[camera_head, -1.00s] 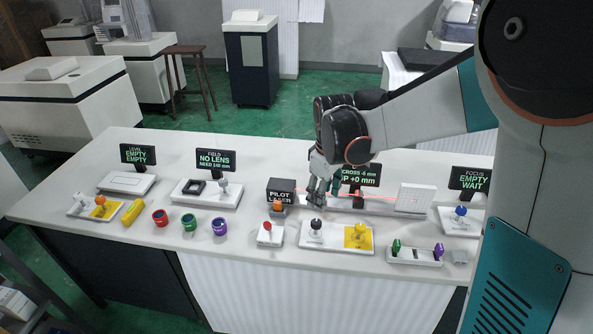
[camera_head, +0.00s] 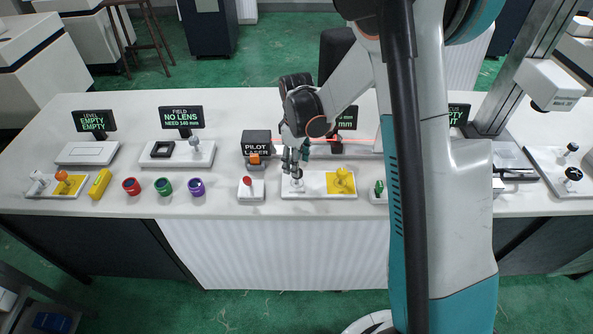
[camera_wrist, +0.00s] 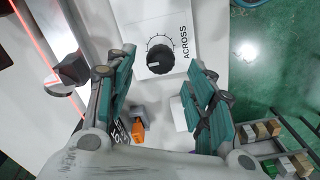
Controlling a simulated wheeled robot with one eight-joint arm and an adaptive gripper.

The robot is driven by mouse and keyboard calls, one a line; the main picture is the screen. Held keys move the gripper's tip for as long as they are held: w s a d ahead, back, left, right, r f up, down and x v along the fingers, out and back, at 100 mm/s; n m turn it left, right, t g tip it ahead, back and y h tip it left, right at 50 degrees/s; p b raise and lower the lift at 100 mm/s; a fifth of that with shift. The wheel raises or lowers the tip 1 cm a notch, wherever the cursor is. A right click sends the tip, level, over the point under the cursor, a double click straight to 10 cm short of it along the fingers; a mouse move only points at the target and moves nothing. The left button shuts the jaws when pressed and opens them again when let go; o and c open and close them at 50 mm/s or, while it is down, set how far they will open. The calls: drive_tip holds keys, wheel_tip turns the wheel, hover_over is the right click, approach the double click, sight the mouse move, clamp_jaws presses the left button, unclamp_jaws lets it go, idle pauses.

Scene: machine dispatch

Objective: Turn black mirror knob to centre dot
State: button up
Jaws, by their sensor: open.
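The black knob (camera_wrist: 160,59) sits on a white panel, inside a ring of tick marks beside the word ACROSS. A pale mark shows on its lower edge in the wrist view; I cannot make out the centre dot. In the head view the knob is mostly hidden under my gripper, on the left part of the white panel (camera_head: 318,190). My gripper (camera_head: 295,160) is open, pointing down above it. In the wrist view the fingers of my gripper (camera_wrist: 159,62) stand apart to either side of the knob, empty. I cannot tell whether they touch it.
A yellow knob piece (camera_head: 341,181) stands right of the black knob. A red-button box (camera_head: 247,189) and the pilot laser (camera_head: 256,145) with its orange switch are to the left. A red beam runs behind my gripper. Coloured rings (camera_head: 164,187) lie further left.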

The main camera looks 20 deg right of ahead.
drive_tip(key=shift+f+b, duration=0.35)
drive_tip(key=shift+f, duration=1.45)
drive_tip(key=c, duration=1.1)
